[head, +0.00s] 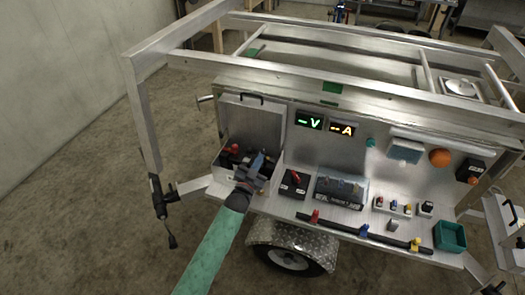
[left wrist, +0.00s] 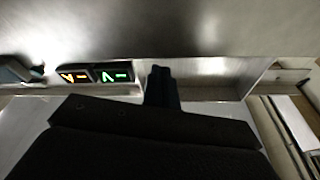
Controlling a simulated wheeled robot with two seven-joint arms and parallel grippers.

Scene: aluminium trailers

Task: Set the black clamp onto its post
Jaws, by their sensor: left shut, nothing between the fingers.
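An open metal box (head: 222,174) with a raised lid (head: 252,120) sits at the left end of the trailer's shelf. Inside it a red clamp (head: 235,148) shows among dark shapes. The black clamp and its post cannot be told apart there, as my gripper and the shadow cover part of the box. My left gripper (head: 261,163) is at the box's right front, its fingers closed and empty. In the left wrist view its shut dark fingers (left wrist: 162,85) point toward a metal panel. My right gripper is not in view.
A green and an amber display (head: 309,120) are on the back panel. Right of the box stand a black switch box (head: 294,183) and a clear-covered unit (head: 340,191). A black bar with coloured clips (head: 362,231) runs along the front edge. A green bin (head: 450,236) is at right.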

